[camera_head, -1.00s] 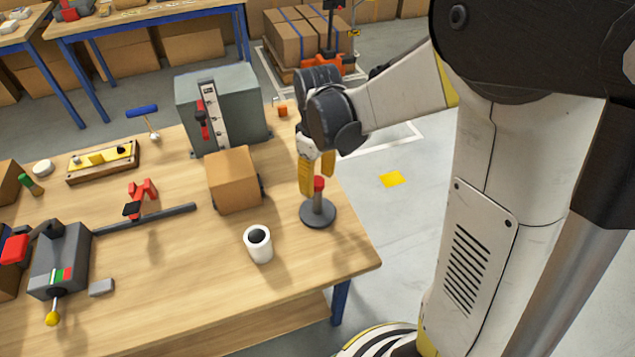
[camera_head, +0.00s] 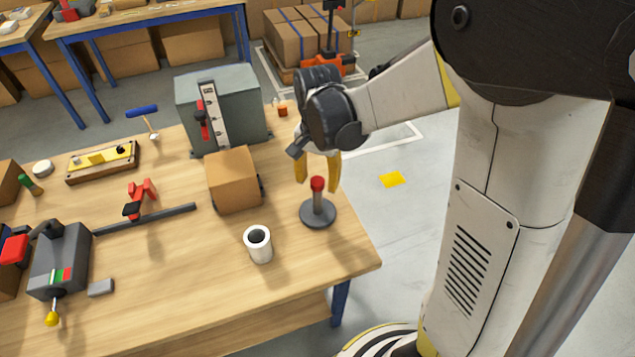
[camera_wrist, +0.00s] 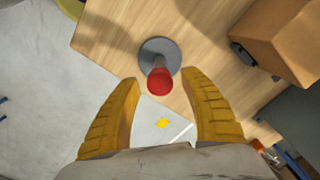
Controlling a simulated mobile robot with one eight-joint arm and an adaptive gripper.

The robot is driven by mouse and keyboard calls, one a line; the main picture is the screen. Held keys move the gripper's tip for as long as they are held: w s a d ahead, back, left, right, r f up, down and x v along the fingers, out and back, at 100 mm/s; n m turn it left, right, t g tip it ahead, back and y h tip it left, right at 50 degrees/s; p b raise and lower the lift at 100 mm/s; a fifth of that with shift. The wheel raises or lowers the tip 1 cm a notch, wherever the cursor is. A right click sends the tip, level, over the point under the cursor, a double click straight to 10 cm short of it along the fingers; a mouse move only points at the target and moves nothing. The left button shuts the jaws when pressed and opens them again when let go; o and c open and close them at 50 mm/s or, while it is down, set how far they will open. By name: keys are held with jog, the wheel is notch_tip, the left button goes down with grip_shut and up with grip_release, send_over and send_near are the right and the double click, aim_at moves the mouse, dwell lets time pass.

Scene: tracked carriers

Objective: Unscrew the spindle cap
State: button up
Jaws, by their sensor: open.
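The spindle stands upright near the right edge of the wooden table, on a round dark base (camera_head: 318,214). Its red cap (camera_head: 317,184) sits on top of the grey post. My gripper (camera_head: 318,170) is open and empty, with its yellow fingers pointing down just above and behind the cap. In the wrist view the red cap (camera_wrist: 159,82) lies just beyond the gap between the two fingertips (camera_wrist: 162,78), roughly centred. Whether the fingers overlap the cap in height cannot be told.
A cardboard box (camera_head: 234,180) stands left of the spindle, with a grey machine (camera_head: 220,105) behind it. A white cup (camera_head: 258,244) stands front left. The table's right edge (camera_head: 362,228) is close to the spindle.

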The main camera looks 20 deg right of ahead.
jog(key=m, duration=0.9)
jog(key=shift+m, duration=0.3)
jog(key=c, duration=1.1)
jog(key=n, duration=0.8)
jog(key=shift+n, duration=0.9)
